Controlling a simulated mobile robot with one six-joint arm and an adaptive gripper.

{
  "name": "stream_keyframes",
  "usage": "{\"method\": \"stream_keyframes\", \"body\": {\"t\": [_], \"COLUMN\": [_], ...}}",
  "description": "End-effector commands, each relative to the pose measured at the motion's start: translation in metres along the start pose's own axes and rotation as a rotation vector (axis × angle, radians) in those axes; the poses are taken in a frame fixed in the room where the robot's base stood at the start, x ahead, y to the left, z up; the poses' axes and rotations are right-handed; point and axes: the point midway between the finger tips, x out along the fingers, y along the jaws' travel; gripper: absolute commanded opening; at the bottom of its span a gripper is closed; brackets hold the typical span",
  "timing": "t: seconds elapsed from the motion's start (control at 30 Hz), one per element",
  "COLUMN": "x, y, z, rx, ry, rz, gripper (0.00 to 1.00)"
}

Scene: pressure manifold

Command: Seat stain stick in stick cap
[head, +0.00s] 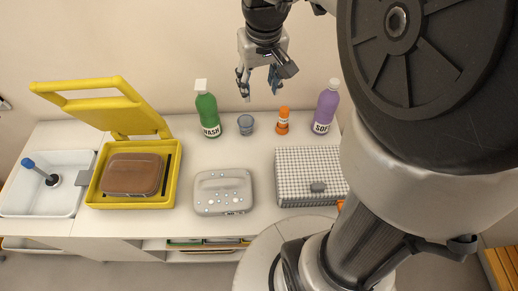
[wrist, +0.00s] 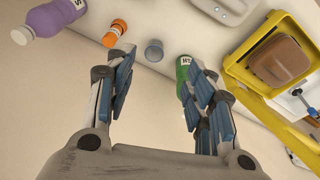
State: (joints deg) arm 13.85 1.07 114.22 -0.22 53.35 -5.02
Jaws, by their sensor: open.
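A small orange cylinder with a pale label (head: 283,121), which looks like the stain stick, stands upright at the back of the counter. It also shows in the wrist view (wrist: 115,33). Left of it and apart from it stands a small grey-blue cup (head: 246,124), which may be the stick cap; it also shows in the wrist view (wrist: 154,51). I cannot tell for sure which thing is the cap. My gripper (head: 259,92) is open and empty, above and between these two. Its spread fingers also show in the wrist view (wrist: 157,75).
A green bottle (head: 207,112) stands left of the cup and a purple bottle (head: 325,109) right of the orange cylinder. A grey case (head: 223,191), a checkered box (head: 308,170), an open yellow box (head: 86,190) and a white basin (head: 32,204) holding a blue-handled tool (head: 37,169) fill the counter.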

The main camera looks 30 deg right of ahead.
Motion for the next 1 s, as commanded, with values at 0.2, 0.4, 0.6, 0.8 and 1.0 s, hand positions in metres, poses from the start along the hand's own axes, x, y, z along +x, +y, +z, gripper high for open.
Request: {"method": "stream_keyframes", "body": {"t": [0.2, 0.4, 0.6, 0.8, 1.0], "x": [-0.043, -0.059, -0.058, -0.055, -0.054], "y": [-0.035, -0.056, -0.065, -0.067, -0.067], "z": [0.066, 0.128, 0.172, 0.187, 0.188], "rx": [-0.055, -0.099, -0.13, -0.139, -0.139], "ry": [0.083, 0.149, 0.197, 0.212, 0.212], "rz": [-0.016, -0.037, -0.056, -0.064, -0.064], "gripper": [0.49, 0.49, 0.49, 0.49, 0.49]}}
